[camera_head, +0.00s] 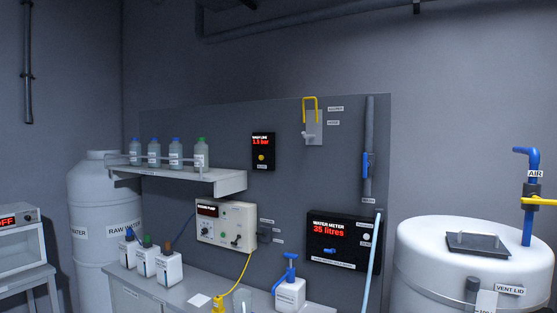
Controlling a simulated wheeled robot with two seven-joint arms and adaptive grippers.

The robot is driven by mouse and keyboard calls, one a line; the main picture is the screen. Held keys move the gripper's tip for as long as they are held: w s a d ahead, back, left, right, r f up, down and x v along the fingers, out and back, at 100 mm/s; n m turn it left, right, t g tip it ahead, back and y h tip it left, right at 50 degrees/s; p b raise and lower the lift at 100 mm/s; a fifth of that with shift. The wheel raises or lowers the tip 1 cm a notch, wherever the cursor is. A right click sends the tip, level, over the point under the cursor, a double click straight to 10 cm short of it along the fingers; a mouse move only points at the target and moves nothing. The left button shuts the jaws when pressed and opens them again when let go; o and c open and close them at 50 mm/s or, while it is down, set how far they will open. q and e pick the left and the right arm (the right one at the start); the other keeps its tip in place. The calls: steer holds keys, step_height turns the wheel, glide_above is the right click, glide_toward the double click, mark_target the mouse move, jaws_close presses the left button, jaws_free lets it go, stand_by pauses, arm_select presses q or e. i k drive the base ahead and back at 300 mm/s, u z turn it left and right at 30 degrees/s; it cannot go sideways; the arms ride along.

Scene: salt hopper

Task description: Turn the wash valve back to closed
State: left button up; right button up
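A blue lever handle (365,165) sits on a vertical grey pipe (369,125) at the right side of the grey back panel. A small label is below it, too small to read surely; this looks like the wash valve. The lever appears upright, roughly in line with the pipe. A black gauge box (263,151) to the left reads 1.5 bar, and its heading seems to say wash line. Neither of my grippers is in view.
A water meter (340,241) reads 35 litres below the valve, with a pale blue hose (375,265) beside it. A white tank (440,260) with a yellow-handled air valve (538,201) stands at right. A bottle shelf (180,173) juts out at left above a cluttered bench (170,301).

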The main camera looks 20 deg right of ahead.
mark_target(366, 165)
steer(key=u, duration=0.55)
steer(key=i, duration=1.35)
steer(key=z, duration=0.15)
